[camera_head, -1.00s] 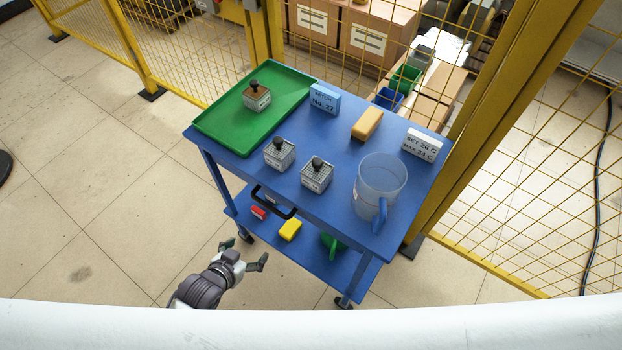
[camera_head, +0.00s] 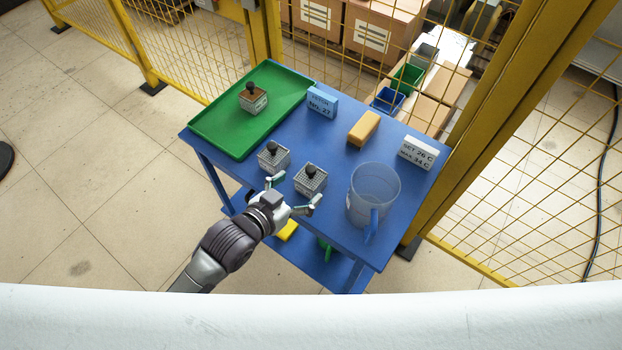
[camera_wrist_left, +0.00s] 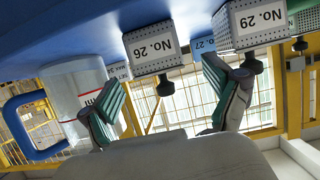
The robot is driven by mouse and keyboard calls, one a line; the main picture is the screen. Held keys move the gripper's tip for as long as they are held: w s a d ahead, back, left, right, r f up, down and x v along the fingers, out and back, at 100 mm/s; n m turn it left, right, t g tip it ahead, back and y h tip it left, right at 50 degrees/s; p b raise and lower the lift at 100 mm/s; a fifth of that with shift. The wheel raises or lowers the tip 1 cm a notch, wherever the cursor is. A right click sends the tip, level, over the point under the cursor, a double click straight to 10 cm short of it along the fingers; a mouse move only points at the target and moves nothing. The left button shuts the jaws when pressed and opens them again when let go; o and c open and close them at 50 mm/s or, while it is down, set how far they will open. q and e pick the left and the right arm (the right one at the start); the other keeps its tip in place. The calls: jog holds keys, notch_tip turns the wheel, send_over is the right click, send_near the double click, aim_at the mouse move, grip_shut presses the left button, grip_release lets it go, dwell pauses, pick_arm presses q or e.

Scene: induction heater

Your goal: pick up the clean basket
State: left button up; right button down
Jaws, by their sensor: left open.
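Two grey mesh baskets with black knobs stand on the blue cart top in the head view, a left one (camera_head: 273,156) and a right one (camera_head: 310,180). A third basket (camera_head: 253,98), with a brown top, sits on the green tray (camera_head: 215,135). My left gripper (camera_head: 296,193) is open and empty at the cart's near edge, just short of the right grey basket. In the left wrist view, which is upside down, the basket labelled No. 26 (camera_wrist_left: 152,48) appears between the open fingers (camera_wrist_left: 165,92). The No. 29 basket (camera_wrist_left: 255,22) is beside it. My right gripper is not in view.
A clear jug (camera_head: 374,195) with a blue handle stands right of the baskets. A blue "No. 27" card (camera_head: 322,102), a yellow-orange block (camera_head: 364,128) and a white temperature card (camera_head: 418,152) stand behind. Yellow mesh fencing (camera_head: 190,45) borders the cart's back.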

aim_at(305, 184)
pick_arm(q)
jog(key=x, duration=0.5)
jog(key=shift+w+d+p, duration=0.15)
jog(key=shift+d+p, duration=0.05)
jog(key=shift+p, duration=0.1)
jog(key=c, duration=1.3)
